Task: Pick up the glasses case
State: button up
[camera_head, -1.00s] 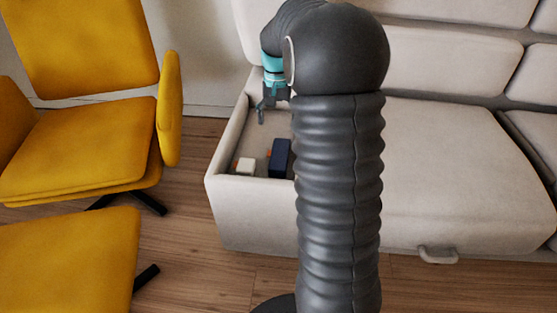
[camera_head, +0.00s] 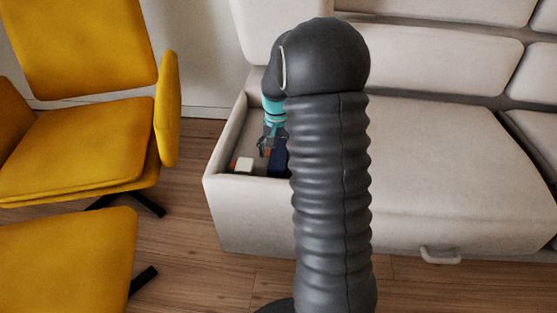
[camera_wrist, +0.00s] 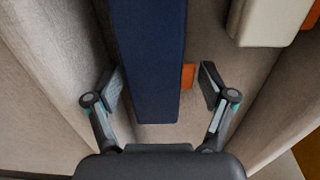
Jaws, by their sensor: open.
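A long dark blue box, which looks like the glasses case (camera_head: 278,161), stands in the open compartment at the left end of the pale sofa. In the wrist view the glasses case (camera_wrist: 153,60) runs from the top edge down between my fingers. My gripper (camera_wrist: 160,82) is open, with one finger on each side of the case. The left finger looks close to its side; the right finger has a wider gap. I cannot tell whether either touches it. In the head view my gripper (camera_head: 266,147) is low in the compartment, and my arm hides part of the case.
A white block (camera_head: 244,164) lies left of the case and shows in the wrist view (camera_wrist: 271,18). A small orange thing (camera_wrist: 188,76) shows beside the case near the right finger. The compartment's pale front wall (camera_head: 240,185) stands close by. A yellow chair (camera_head: 90,140) is at left.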

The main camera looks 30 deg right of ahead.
jog(key=shift+f, duration=0.15)
jog(key=c, duration=1)
